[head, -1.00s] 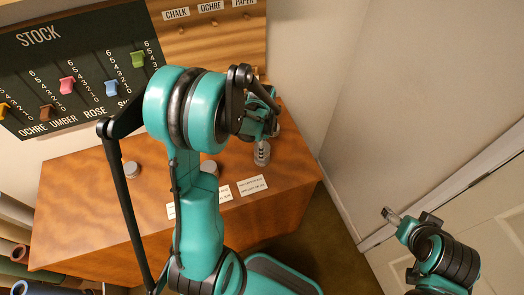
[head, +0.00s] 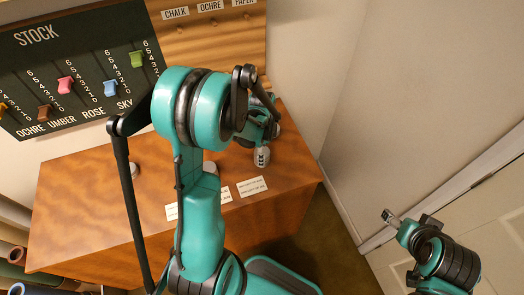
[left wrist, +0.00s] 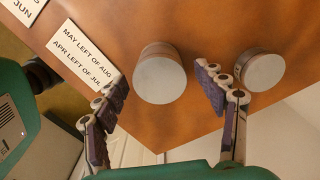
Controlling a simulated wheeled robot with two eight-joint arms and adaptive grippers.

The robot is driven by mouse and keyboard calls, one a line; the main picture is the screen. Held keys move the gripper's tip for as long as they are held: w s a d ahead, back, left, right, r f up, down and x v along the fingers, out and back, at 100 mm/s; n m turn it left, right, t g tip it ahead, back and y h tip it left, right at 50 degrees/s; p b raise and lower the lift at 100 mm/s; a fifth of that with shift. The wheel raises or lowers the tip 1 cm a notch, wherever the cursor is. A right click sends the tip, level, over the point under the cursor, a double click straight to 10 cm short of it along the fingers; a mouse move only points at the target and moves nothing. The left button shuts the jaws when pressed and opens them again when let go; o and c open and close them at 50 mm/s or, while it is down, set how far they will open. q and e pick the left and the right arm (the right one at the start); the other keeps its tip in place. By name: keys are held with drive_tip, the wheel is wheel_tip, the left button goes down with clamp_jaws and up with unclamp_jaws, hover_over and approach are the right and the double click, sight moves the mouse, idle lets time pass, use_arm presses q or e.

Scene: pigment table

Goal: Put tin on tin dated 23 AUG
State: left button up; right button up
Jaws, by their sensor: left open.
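In the left wrist view a pale-topped round tin (left wrist: 158,80) stands on the brown table, in line with the gap between my left gripper's fingers (left wrist: 160,97). The fingers are open, with nothing held. A second round tin (left wrist: 264,72) stands to the right, outside the right finger. In the head view a grey tin (head: 262,157) with dark marks stands below my left gripper (head: 264,128). Another tin (head: 134,170) is partly hidden by my left arm. I cannot read any date on the tins. My right gripper (head: 390,216) is far right, away from the table; its fingers are too small to judge.
White cards lie on the table (head: 80,215); one card (left wrist: 88,55) reads "MAY LEFT OF AUG" and "APR LEFT OF JUL". A STOCK board (head: 75,65) with coloured sliders stands behind. A wall (head: 300,70) rises beyond the table's right edge.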

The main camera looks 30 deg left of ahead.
use_arm(q)
wheel_tip(320, 180, up, 11)
drive_tip(key=p, duration=0.3)
drive_tip(key=s+d+r+n+t, duration=0.7)
drive_tip(key=s+d+r+n, duration=0.3)
drive_tip(key=s+n, duration=0.1)
drive_tip(key=shift+d+n, duration=0.3)
drive_tip(key=shift+n, duration=0.5)
drive_tip(key=shift+f, duration=0.1)
